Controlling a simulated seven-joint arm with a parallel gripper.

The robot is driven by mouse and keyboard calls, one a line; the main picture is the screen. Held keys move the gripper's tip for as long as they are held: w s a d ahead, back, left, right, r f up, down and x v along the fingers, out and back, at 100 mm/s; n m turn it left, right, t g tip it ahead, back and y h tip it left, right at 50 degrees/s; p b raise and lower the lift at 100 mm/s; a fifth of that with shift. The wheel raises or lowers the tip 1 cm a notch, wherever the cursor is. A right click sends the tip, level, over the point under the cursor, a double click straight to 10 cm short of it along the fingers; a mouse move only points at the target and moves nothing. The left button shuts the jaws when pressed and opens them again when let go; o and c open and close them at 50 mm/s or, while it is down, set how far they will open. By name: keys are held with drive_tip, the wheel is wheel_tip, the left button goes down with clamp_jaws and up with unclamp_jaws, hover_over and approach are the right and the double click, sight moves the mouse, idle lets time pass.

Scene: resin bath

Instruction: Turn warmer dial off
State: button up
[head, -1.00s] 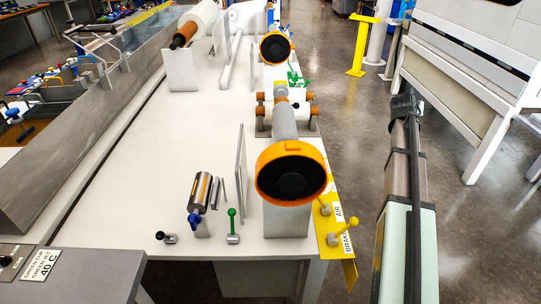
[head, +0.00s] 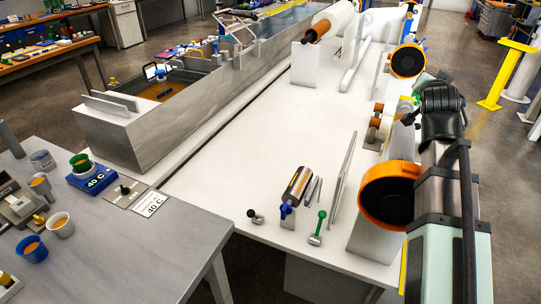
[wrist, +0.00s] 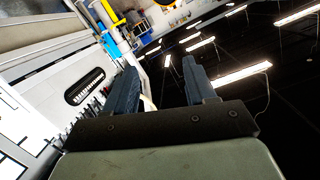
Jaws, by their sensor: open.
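The dial is a small black knob (head: 124,189) on a flat grey-beige plate at the right edge of the grey table, lower left in the head view. A white "40 C" card (head: 149,204) lies beside it. The blue warmer (head: 93,181) with a "40 C" label stands just left of it, holding a green cup (head: 81,163). My gripper is at the end of my arm at the right of the head view, far from the dial, over the white bench's right side. In the wrist view my gripper (wrist: 160,72) has its two fingers apart with nothing between them.
Cups, including a blue cup (head: 34,249), stand left on the grey table (head: 150,265). The white bench (head: 260,155) carries an orange-rimmed round part (head: 390,195), a metal roller (head: 297,186) and a green-knobbed lever (head: 319,228). A grey-walled bath (head: 150,125) runs behind the dial.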

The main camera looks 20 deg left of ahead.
drive_tip(key=s+a+f+n+g+y, duration=0.1)
drive_tip(key=s+a+f+g, duration=0.25)
drive_tip(key=a, duration=1.35)
drive_tip(key=s+a+f+g+y, duration=0.1)
drive_tip(key=s+a+f+g, duration=0.3)
drive_tip(key=a, duration=1.3)
drive_tip(key=s+a+f+n+g+y, duration=0.15)
drive_tip(key=s+a+f, duration=0.3)
drive_tip(key=a, duration=1.15)
drive_tip(key=n+g+h, duration=0.2)
drive_tip(key=g+h, duration=0.1)
drive_tip(key=g, duration=0.4)
hover_over(123, 186)
wheel_tip(123, 186, down, 8)
drive_tip(key=shift+m, duration=0.25)
wheel_tip(123, 186, down, 13)
drive_tip(key=shift+r, duration=0.1)
clamp_jaws()
